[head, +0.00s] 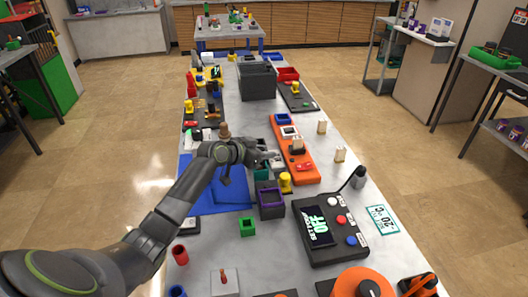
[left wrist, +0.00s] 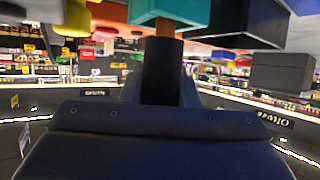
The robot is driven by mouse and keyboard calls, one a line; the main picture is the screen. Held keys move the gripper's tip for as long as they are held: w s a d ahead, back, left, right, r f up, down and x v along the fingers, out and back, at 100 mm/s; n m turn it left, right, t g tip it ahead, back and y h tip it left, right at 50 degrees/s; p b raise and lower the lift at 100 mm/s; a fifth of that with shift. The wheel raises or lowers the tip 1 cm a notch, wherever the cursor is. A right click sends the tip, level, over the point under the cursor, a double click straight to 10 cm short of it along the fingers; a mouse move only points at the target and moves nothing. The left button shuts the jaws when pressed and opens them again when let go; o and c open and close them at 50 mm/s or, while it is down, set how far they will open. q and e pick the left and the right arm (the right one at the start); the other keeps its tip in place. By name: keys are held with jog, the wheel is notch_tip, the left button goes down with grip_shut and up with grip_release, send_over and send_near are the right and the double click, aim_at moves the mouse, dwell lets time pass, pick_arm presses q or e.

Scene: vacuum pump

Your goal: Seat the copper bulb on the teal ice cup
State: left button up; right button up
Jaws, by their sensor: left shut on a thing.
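My left gripper (head: 268,158) is over the middle of the table, by the teal ice cup (head: 261,175), which is partly covered by it in the head view. In the left wrist view a copper-brown piece, seemingly the copper bulb (left wrist: 165,27), shows between the dark fingers and the teal cup (left wrist: 185,11). The gripper is shut on it. The bulb lines up with the cup in that view, but I cannot tell whether it touches or sits in it. In the head view the bulb is hidden by the gripper. My right gripper is not in view.
A purple-rimmed dark box (head: 271,198) and a yellow piece (head: 286,183) stand close in front of the cup. An orange tray (head: 299,170) lies to the right. A dark control box (head: 330,236) is nearer, a blue mat (head: 222,197) left, a grey bin (head: 257,82) behind.

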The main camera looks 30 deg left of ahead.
pick_arm(q)
jog(key=shift+f+b, duration=0.35)
dwell(0.4)
dwell(0.3)
jog(key=o, duration=1.1)
jog(key=shift+r+p, duration=3.6)
jog(key=shift+r, duration=0.95)
jog(key=shift+f, duration=0.15)
